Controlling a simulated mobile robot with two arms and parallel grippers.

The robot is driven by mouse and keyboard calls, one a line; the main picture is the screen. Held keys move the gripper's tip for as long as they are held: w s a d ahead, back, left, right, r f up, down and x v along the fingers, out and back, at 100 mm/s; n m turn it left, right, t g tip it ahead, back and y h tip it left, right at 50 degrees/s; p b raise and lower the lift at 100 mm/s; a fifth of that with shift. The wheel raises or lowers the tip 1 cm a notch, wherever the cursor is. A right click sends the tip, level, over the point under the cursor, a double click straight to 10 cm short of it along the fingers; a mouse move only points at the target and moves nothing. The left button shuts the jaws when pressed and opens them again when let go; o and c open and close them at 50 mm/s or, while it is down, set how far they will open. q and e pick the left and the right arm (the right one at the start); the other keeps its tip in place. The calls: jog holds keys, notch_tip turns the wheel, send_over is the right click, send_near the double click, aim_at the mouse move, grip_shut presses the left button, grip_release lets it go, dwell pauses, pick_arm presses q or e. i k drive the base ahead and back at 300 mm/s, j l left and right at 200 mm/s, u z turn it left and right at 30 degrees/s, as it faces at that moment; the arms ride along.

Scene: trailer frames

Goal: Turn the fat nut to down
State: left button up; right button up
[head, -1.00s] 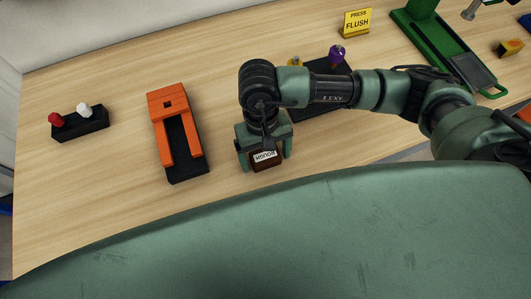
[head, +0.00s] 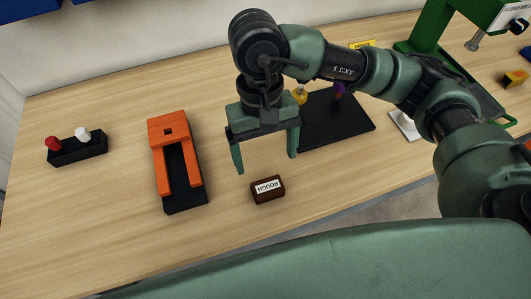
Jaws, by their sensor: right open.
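I cannot make out for sure which thing is the fat nut. A small dark brown block (head: 268,196) with a white label lies on the table; the label reads ROUGH, upside down in the picture. My right gripper (head: 266,163) is open and empty above and behind the block, fingers pointing down, apart from it. A black board (head: 335,127) lies behind the gripper to the right. A yellow piece (head: 300,96) and a purple piece (head: 340,90) stand at its back, partly hidden by my right arm. My left gripper is not in view.
An orange and black fixture (head: 170,131) stands left of the gripper. Farther left is a black base (head: 79,152) with red and white knobs. A green press (head: 431,30) and a yellow block (head: 514,78) are at the right.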

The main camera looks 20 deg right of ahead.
aim_at(302, 98)
jog(key=z, duration=0.8)
